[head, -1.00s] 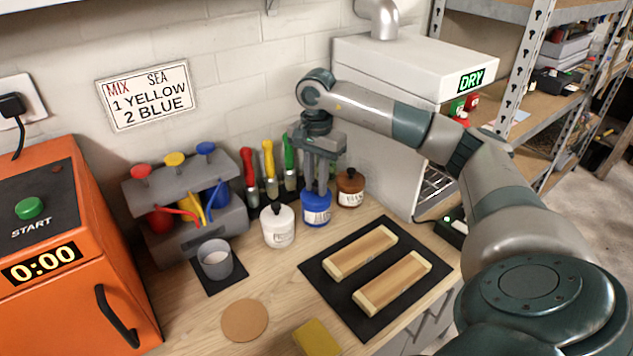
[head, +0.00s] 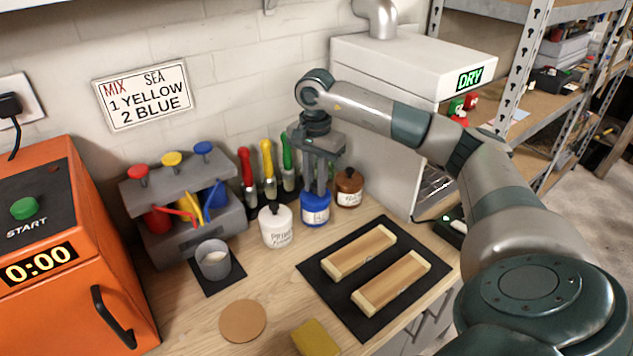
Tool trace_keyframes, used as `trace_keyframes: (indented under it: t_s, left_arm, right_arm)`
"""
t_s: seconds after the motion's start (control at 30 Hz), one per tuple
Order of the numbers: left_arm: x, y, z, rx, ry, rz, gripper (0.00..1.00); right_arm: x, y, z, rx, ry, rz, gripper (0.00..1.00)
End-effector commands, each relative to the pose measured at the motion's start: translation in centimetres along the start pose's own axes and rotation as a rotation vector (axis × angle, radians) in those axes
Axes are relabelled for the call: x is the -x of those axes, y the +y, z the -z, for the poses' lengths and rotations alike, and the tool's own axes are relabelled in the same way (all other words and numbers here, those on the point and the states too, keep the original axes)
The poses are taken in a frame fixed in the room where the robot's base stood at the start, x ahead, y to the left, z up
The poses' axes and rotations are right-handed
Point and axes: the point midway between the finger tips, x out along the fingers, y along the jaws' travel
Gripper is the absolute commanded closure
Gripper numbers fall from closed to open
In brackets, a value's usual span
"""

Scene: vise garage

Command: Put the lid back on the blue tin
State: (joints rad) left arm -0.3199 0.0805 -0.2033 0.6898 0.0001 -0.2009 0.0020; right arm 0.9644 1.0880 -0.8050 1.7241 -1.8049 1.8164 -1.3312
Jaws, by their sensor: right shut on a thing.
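The blue tin (head: 315,212) stands upright on the wooden bench, between the white tin and the brown jar. My right gripper (head: 316,188) points straight down over the blue tin, its fingers at the tin's top. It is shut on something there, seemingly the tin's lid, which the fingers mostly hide. I cannot tell whether the lid sits fully on the rim. My left gripper is not in view.
The white tin (head: 277,228) stands close on the left and the brown jar (head: 348,188) close on the right. Brushes (head: 267,170) stand behind. A black mat (head: 345,307) with two wooden pieces lies in front. A grey cup (head: 214,260) is further left.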

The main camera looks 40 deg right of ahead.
Motion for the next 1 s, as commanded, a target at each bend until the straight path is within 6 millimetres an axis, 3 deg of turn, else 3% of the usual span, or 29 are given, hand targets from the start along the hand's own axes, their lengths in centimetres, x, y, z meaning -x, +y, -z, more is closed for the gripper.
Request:
trace_keyframes:
  t_s: [0.1, 0.73, 0.77, 0.83, 1.0]
  left_arm:
    - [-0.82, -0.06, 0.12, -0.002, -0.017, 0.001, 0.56]
    - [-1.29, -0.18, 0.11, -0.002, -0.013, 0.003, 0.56]
    - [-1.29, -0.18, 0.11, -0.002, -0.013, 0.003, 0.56]
    - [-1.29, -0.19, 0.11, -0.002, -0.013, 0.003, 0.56]
    - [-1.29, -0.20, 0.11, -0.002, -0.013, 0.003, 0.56]
  right_arm:
    - [-0.40, -0.02, -0.01, 0.000, 0.000, 0.000, 1.00]
    - [-0.73, -0.14, -0.19, 0.000, 0.000, 0.000, 1.00]
    - [-0.73, -0.14, -0.19, 0.000, 0.000, 0.000, 0.77]
    - [-0.74, -0.14, -0.19, 0.000, 0.000, 0.000, 0.60]
    - [-0.74, -0.14, -0.19, 0.000, 0.000, 0.000, 0.59]
